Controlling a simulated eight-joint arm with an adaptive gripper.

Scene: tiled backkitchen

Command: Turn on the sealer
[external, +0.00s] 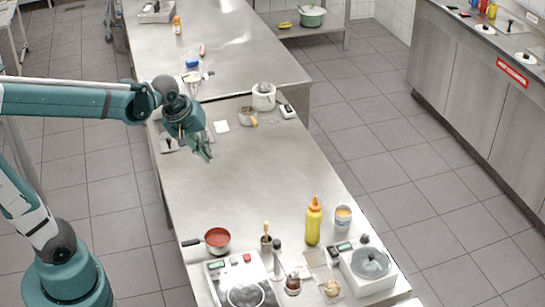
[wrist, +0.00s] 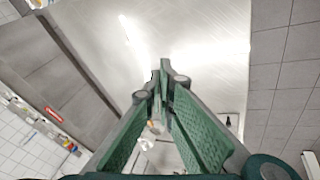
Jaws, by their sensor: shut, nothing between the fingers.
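I cannot tell for certain which item is the sealer. A flat grey appliance with a dark part (external: 169,144) lies at the left edge of the steel table, partly behind my arm in the external view. My gripper (external: 207,156) points down above the table, to the right of this appliance and apart from it. In the wrist view my gripper's green fingers (wrist: 160,80) meet at the tips, shut and empty, over bare steel. A dark-edged flat item (wrist: 231,121) shows right of the fingers. No switch is clearly visible.
The steel table (external: 245,180) is clear in its middle. Behind the gripper are a white card (external: 221,126), a copper-coloured cup (external: 248,117), a white pot (external: 264,97) and a small white device (external: 288,111). A red pan (external: 217,240), hob (external: 242,292) and yellow bottle (external: 313,224) stand at the front.

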